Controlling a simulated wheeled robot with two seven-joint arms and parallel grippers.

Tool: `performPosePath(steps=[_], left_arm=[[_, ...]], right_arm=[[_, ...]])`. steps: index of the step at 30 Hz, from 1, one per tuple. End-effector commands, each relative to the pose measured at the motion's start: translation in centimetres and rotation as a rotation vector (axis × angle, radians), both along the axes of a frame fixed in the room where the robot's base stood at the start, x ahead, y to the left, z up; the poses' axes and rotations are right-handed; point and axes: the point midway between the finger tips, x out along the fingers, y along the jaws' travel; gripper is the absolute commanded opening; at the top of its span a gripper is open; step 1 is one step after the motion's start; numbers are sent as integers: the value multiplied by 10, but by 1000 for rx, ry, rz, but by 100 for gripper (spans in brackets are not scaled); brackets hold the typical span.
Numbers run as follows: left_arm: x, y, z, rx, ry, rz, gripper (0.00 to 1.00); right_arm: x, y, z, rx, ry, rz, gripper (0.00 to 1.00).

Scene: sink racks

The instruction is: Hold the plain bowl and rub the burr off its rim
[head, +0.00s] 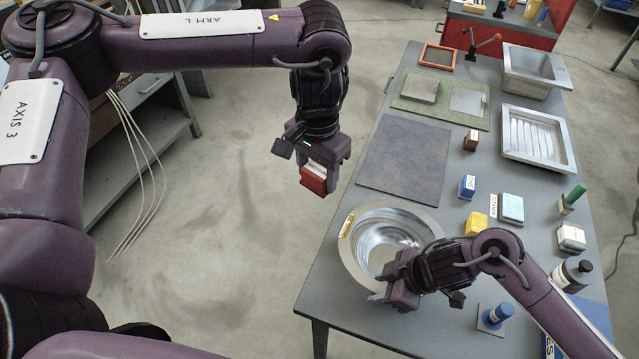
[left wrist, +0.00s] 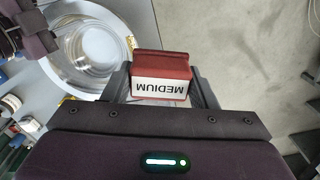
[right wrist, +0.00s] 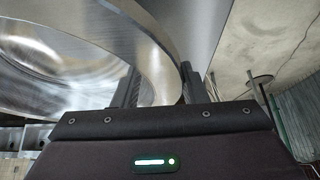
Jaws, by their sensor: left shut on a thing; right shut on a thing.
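The plain bowl (head: 412,219) is a round, shiny metal basin with a wide flat rim, at the near left end of the grey table. A small yellow mark (head: 347,226) shows on its left rim; I cannot make out a burr there. My right gripper (head: 380,294) is shut on the bowl's near rim; the right wrist view shows the bowl's rim (right wrist: 150,50) between the fingers. My left gripper (head: 314,172) is shut on a red block (left wrist: 160,66) labelled MEDIUM. It holds the block in the air, beyond the table's left edge, apart from the bowl.
A dark mat (head: 405,152) lies behind the bowl. Blue (head: 467,187), yellow (head: 477,223) and brown (head: 470,139) blocks stand to the right. Rectangular metal sinks (head: 537,138) sit farther back. Open floor lies left of the table.

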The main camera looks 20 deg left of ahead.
Motion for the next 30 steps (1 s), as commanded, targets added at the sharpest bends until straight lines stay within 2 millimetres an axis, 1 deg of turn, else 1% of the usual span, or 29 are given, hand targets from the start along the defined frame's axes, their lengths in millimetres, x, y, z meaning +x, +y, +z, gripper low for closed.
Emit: performPosePath(steps=[3,12,15,18,21,24,26,30], left_arm=[[13,-13,-3,-1,5,-246,34],[42,-43,-10,-7,6,-880,34],[50,-52,-12,-7,3,-1063,34],[56,-59,-13,-8,1,-1207,34],[60,-64,-14,-9,-1,-1307,34],[62,-66,-15,-8,-3,-1364,34],[62,-67,-17,-8,-3,-1379,34],[62,-67,-29,-9,0,-1386,34]], right_arm=[[-1,0,0,1,1,2,19],[-1,0,0,0,2,1,19],[-1,0,0,0,2,1,19],[-1,0,0,0,2,1,19],[-1,0,0,0,2,1,19],[-1,0,-1,0,2,1,19],[-1,0,-1,0,2,1,19],[-1,0,-1,0,2,1,19]])
